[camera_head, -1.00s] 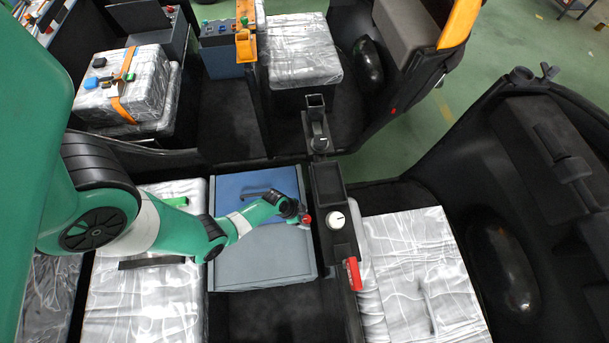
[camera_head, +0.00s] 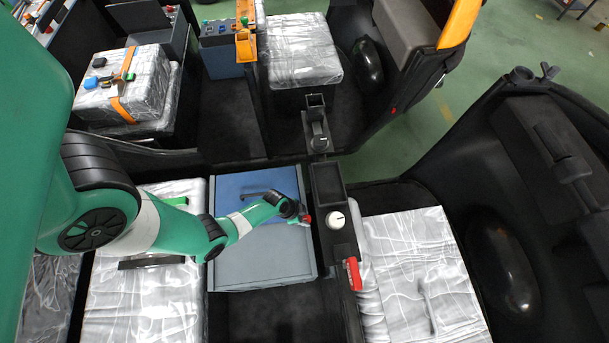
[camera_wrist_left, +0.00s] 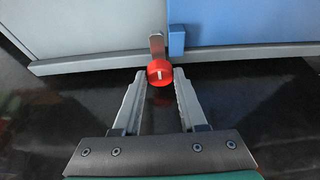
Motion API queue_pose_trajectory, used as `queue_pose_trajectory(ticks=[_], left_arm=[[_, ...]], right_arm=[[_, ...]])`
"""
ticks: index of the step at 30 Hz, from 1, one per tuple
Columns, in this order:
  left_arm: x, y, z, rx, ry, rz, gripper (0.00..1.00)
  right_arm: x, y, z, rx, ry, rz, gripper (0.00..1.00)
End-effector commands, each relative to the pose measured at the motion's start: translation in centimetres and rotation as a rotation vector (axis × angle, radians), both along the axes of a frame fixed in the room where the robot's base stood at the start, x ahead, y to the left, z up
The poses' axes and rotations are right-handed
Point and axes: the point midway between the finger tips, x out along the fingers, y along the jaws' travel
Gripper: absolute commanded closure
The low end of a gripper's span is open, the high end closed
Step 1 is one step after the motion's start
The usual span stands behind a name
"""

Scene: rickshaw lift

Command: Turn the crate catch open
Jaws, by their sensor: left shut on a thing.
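The crate (camera_head: 262,262) sits on the vehicle floor, with a grey body and a blue part (camera_head: 232,187); both also show in the left wrist view, with grey (camera_wrist_left: 85,28) on the left and blue (camera_wrist_left: 235,22) on the right. The catch has a round red knob (camera_wrist_left: 160,72) with a pale mark and a short metal lever (camera_wrist_left: 156,44) at the seam between grey and blue. My left gripper (camera_wrist_left: 160,82) has its two fingers on either side of the red knob and is shut on it. In the head view the left gripper (camera_head: 303,214) is at the crate's right edge.
A black console with a white dial (camera_head: 335,220) and a red handle (camera_head: 353,273) stands close to the right of the gripper. Wrapped seats (camera_head: 420,265) lie beyond it. A black handle (camera_head: 258,195) is on the blue part. Dark floor (camera_head: 262,318) is clear in front.

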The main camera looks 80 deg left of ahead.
Motion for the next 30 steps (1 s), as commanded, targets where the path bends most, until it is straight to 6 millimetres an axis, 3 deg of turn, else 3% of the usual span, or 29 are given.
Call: queue_pose_trajectory(ticks=[11, 20, 30], left_arm=[[0.0, -0.3, 0.1, 0.001, 0.001, 0.177, 1.00], [0.1, -0.6, 0.0, 0.004, 0.000, 0.442, 1.00], [0.3, -0.8, -0.2, 0.003, -0.002, 0.766, 1.00]], right_arm=[[0.0, 0.0, 0.8, 0.000, 0.000, 0.000, 0.50], [0.0, 0.0, 1.2, 0.000, 0.000, 0.000, 0.50], [0.0, 0.0, 0.2, 0.000, 0.000, 0.000, 0.50]])
